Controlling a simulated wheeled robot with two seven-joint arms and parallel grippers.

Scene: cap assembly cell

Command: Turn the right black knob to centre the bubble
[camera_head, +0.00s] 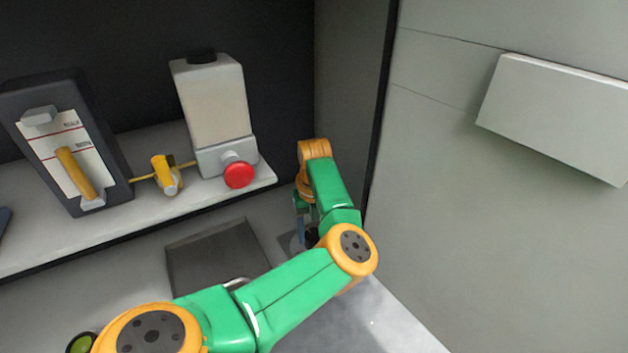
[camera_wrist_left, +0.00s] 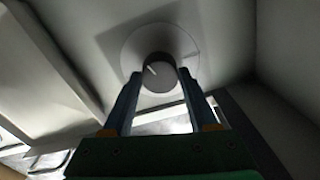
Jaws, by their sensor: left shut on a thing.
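My left gripper (camera_head: 306,228) reaches down beside the dark plate at the right, mostly behind my green and orange arm. In the left wrist view its two fingers (camera_wrist_left: 157,95) are shut on the black knob (camera_wrist_left: 158,74), one on each side. The knob is round, with a white line on its face, and sits on a pale round disc (camera_wrist_left: 138,45). In the head view the arm largely hides the knob. A round dark-rimmed level with a green face (camera_head: 80,344) shows at the lower left edge, partly behind my arm. Its bubble cannot be made out. My right gripper is not in view.
A dark plate (camera_head: 215,262) lies under the shelf (camera_head: 80,235). On the shelf stand a gauge (camera_head: 30,95), a yellow valve (camera_head: 165,173) and a white tank (camera_head: 215,105) with a red button (camera_head: 239,175). A grey wall (camera_head: 450,200) bounds the right.

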